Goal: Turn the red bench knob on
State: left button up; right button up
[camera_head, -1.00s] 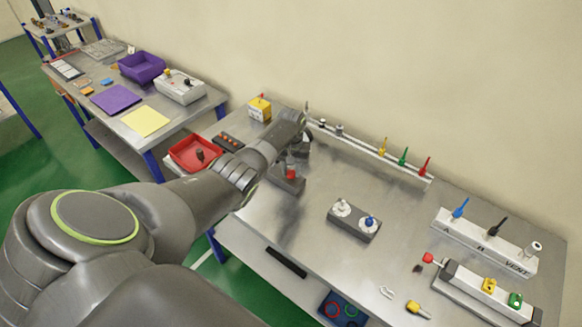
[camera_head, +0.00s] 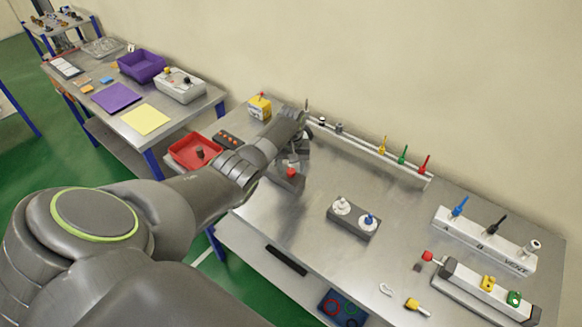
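A red knob (camera_head: 291,172) sits on a small dark grey block (camera_head: 287,181) on the steel bench, left of the middle. My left arm reaches over the bench from the left. Its gripper (camera_head: 303,158) hangs just above and beside the red knob, partly hidden by my own wrist. It is too small and dark to tell whether the fingers are open or touch the knob. My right gripper is not in view.
A rail (camera_head: 365,150) with coloured levers runs along the back. A red tray (camera_head: 188,155) lies left. A lever panel (camera_head: 485,240) stands right. The bench front middle is clear.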

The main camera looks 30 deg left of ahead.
aim_at(291, 171)
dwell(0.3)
pick_arm(q)
jog(key=shift+r, duration=0.7)
notch_tip(291, 171, up, 16)
jog(key=b, duration=0.3)
jog(key=shift+f, duration=0.1)
